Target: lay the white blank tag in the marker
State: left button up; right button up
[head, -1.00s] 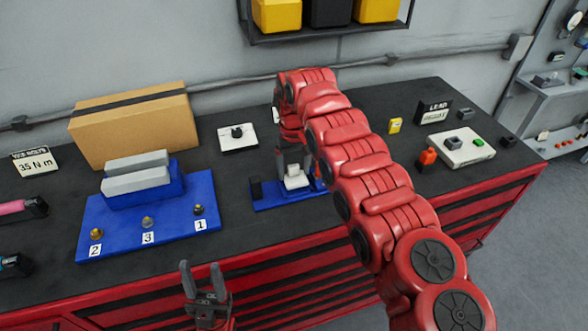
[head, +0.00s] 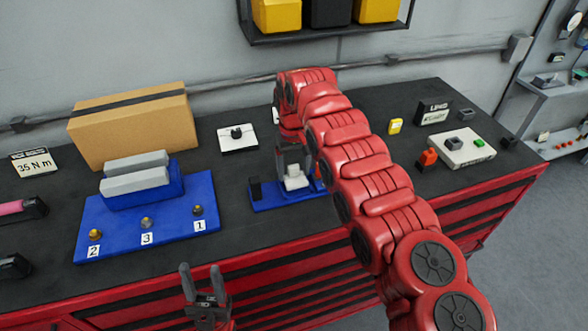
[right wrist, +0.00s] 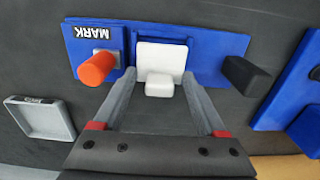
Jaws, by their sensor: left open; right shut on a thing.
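The white blank tag (right wrist: 162,57), a flat white plate with a small white block on it, is between the fingers of my right gripper (right wrist: 160,80). It also shows in the head view (head: 296,178). My right gripper is shut on it, over the middle of the blue marker (right wrist: 210,60). The marker has a MARK label, an orange handle (right wrist: 96,68) and a black block (right wrist: 246,76); it shows in the head view (head: 275,202), partly hidden by my right arm. I cannot tell whether the tag rests on it. My left gripper (head: 201,270) is open and empty at the bench's front.
A blue plate (head: 120,238) with grey bars and numbered bolts stands left of the marker. A cardboard box (head: 130,125) and a white plate with a black knob (head: 238,140) stand behind. A grey tray (right wrist: 42,118) lies near the marker. A white button box (head: 462,152) stands right.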

aim_at(293, 167)
jog(key=shift+f+b, duration=0.6)
jog(key=shift+f, duration=0.35)
jog(key=o, duration=1.6)
jog(key=shift+c, duration=0.2)
jog(key=shift+r, duration=0.15)
jog(key=shift+r, duration=0.35)
notch_tip(293, 167, up, 5)
jog(key=shift+a+f, duration=0.1)
jog(key=shift+a, duration=0.05)
notch_tip(293, 167, up, 12)
jog(key=p, duration=1.1)
jog(key=shift+p, duration=0.4)
jog(key=shift+f, duration=0.2)
